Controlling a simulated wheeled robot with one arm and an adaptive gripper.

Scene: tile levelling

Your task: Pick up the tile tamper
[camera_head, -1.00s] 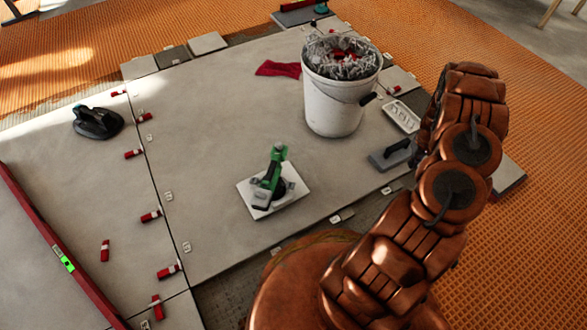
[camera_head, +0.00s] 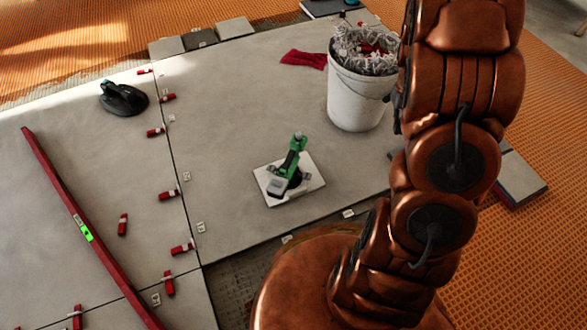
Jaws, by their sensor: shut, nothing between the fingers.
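A green-handled tool (camera_head: 290,170), which looks like the tile tamper, stands on a white square plate (camera_head: 309,183) on the grey tiled floor near the middle of the view. I cannot tell whether the plate is part of the tool. My copper-coloured arm rises on the right and leaves the picture at the top edge. My gripper is out of view.
A white bucket (camera_head: 355,102) of scraps stands behind the green tool, with a red cloth (camera_head: 304,59) beside it. A black handled tool (camera_head: 123,98), a long red level (camera_head: 88,225) and several red wedges lie left. Tile around the green tool is clear.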

